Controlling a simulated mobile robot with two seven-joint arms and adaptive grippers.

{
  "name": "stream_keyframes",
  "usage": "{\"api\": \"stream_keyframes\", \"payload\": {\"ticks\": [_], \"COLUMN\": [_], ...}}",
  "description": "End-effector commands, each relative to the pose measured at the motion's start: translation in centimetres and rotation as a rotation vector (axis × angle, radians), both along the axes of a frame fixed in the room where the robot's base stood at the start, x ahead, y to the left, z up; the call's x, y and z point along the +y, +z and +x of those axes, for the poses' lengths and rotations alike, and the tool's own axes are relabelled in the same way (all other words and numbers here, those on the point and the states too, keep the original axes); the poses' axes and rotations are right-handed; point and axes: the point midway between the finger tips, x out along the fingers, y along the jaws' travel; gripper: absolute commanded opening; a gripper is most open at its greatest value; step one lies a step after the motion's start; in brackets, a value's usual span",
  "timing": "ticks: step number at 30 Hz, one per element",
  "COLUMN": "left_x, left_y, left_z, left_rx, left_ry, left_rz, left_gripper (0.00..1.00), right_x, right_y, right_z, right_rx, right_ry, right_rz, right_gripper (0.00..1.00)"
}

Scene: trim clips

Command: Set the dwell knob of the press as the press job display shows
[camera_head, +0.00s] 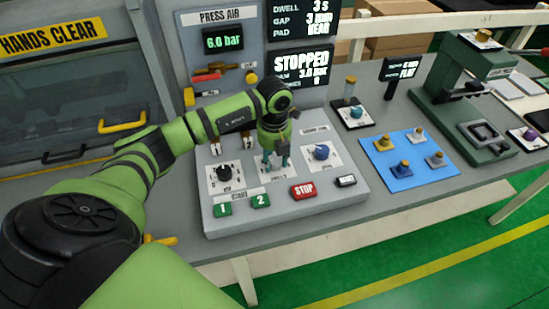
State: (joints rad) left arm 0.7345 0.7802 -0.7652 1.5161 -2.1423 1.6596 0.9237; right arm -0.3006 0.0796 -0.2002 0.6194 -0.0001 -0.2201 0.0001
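The press job display (303,18) at the top reads DWELL 3 s, GAP 3 mm and a PAD line whose word is hard to read. The grey control panel (350,198) carries three knob plates. The middle plate (271,174) has a label partly hidden by my gripper, which looks like DWELL. My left gripper (276,161) points down over this plate, its fingertips a little apart. It hides the middle knob, so its setting and any grip on it cannot be told. A black knob (225,173) is to the left, a blue knob (321,152) to the right. My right gripper is not in view.
Green buttons 1 (222,209) and 2 (261,200) and a red STOP button (303,190) line the panel's front. A STOPPED screen (301,67) is behind. A blue mat (405,181) with several brass-topped pieces and a green press (465,95) are to the right.

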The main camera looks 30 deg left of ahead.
Motion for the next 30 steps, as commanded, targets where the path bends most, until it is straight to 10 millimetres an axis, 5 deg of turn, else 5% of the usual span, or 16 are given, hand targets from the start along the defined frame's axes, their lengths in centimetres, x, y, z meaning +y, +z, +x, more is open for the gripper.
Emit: {"api": "stream_keyframes", "payload": {"ticks": [16, 30], "left_x": [-0.2, -0.1], "left_y": [-0.4, -0.9], "left_z": [-0.4, -0.5], "left_rx": [0.015, 0.019], "left_ry": [-0.055, -0.419], "left_rz": [-0.004, -0.003], "left_gripper": [0.08, 0.08], "right_x": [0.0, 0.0], "right_y": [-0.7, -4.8], "right_z": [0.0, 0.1], "right_rx": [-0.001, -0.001], "right_ry": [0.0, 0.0], "right_rz": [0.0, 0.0], "right_gripper": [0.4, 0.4]}}
